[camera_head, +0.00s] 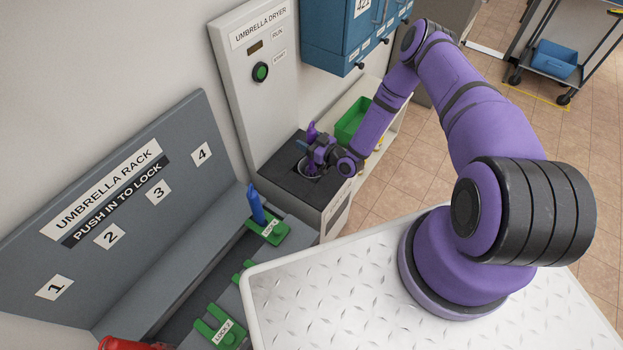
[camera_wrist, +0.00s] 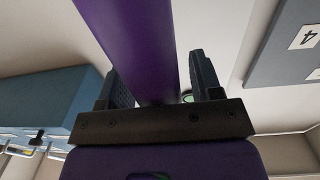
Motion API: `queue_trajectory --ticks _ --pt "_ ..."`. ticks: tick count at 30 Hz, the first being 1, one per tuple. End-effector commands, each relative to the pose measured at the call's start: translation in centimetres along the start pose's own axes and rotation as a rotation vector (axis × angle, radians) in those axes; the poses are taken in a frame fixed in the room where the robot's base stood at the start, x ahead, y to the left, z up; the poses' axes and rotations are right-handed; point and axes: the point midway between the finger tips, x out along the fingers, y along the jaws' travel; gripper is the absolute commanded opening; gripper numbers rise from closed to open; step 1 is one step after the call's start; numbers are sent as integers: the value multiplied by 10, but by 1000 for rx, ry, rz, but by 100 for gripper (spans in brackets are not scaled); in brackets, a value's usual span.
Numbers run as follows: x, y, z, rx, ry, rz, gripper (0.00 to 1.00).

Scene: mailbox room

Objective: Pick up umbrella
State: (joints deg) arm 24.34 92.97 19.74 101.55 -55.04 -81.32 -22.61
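A purple umbrella (camera_head: 312,131) stands in the round opening of the umbrella dryer (camera_head: 286,184), and its top part shows just behind my gripper. My gripper (camera_head: 305,150) is at the umbrella, above the dryer's dark top. In the wrist view the umbrella (camera_wrist: 135,45) is a long purple shape passing between the two fingers of my gripper (camera_wrist: 157,65). The fingers are apart, with a gap beside the right finger. The umbrella's lower part is hidden inside the dryer.
The umbrella rack (camera_head: 130,200) at left holds a blue umbrella (camera_head: 255,204) near slot 4 and a red one (camera_head: 125,343) near slot 1. Green lock pieces (camera_head: 222,330) line its front. Blue mailboxes (camera_head: 335,30) and a green bin (camera_head: 354,122) are near the dryer.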

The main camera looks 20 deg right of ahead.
Motion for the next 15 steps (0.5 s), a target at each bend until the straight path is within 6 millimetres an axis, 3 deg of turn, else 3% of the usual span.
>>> queue_trajectory --ticks 1,7,15 --pt "0 0 0 0 0 0 47" --pt "0 0 0 0 0 0 1" --pt "0 0 0 0 1 0 0"
